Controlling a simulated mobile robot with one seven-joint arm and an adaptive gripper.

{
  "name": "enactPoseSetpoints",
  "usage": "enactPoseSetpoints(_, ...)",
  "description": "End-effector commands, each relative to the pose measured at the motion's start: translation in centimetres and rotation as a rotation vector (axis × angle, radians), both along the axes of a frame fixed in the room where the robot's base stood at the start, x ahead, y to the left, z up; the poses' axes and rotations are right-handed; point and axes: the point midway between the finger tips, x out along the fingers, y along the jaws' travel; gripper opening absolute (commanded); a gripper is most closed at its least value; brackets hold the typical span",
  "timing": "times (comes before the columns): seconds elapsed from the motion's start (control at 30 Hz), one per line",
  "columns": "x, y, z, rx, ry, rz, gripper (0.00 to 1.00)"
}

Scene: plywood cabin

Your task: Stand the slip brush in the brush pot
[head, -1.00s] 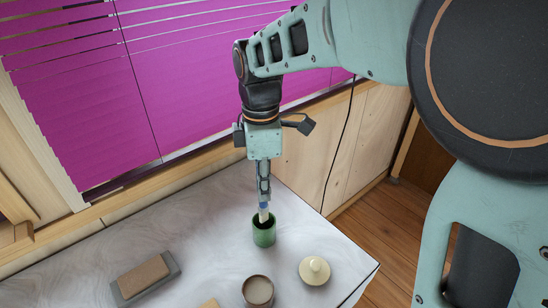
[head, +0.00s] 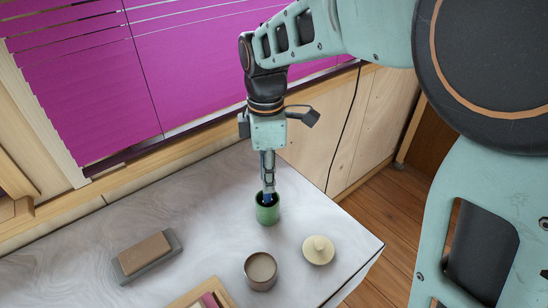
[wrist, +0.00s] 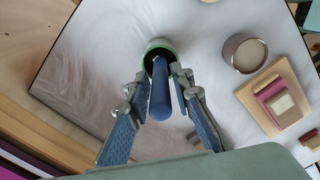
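The slip brush, with a blue handle (wrist: 160,95), stands in the green brush pot (head: 267,214). Its lower end is inside the pot and hidden by the wall; the handle rises out of the mouth. In the wrist view the pot's rim (wrist: 147,50) shows beyond the handle. My gripper (head: 268,186) is just above the pot, pointing down. In the wrist view its two fingers (wrist: 159,76) are on either side of the handle, with a visible gap on each side, so it looks open. I cannot tell how far the brush leans.
A round cup (head: 261,272) and a cream knobbed lid (head: 318,250) stand near the pot. A brown block on a grey base (head: 145,256) lies at left. A wooden tray with small blocks (wrist: 275,95) is at the front. The table's right edge is close to the lid.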

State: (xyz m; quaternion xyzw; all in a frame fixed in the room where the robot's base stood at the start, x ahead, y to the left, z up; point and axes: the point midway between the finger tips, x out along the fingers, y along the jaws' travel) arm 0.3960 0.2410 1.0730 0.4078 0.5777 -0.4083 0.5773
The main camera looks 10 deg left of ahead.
Motion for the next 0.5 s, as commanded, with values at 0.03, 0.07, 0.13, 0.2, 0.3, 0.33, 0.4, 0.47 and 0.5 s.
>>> enactPoseSetpoints(0.03, 0.0, 0.0, 0.0, 0.000, 0.000, 0.000, 0.29)
enactPoseSetpoints(0.07, 0.0, 0.0, 0.0, 0.000, 0.000, 0.000, 0.32)
enactPoseSetpoints(0.13, 0.0, 0.0, 0.0, 0.000, 0.000, 0.000, 0.32)
enactPoseSetpoints(0.2, 0.0, 0.0, 0.0, 0.000, 0.000, 0.000, 0.32)
enactPoseSetpoints(0.3, 0.0, 0.0, 0.0, 0.000, 0.000, 0.000, 0.32)
enactPoseSetpoints(0.33, 0.0, 0.0, 0.1, 0.000, 0.000, 0.000, 0.32)
enactPoseSetpoints(0.4, 0.0, 0.0, 0.4, 0.000, -0.001, 0.000, 0.32)
enactPoseSetpoints(0.47, 0.0, 0.0, 0.9, 0.000, -0.001, 0.000, 0.32)
enactPoseSetpoints(0.5, 0.1, 0.0, 1.5, 0.002, -0.002, 0.000, 0.32)
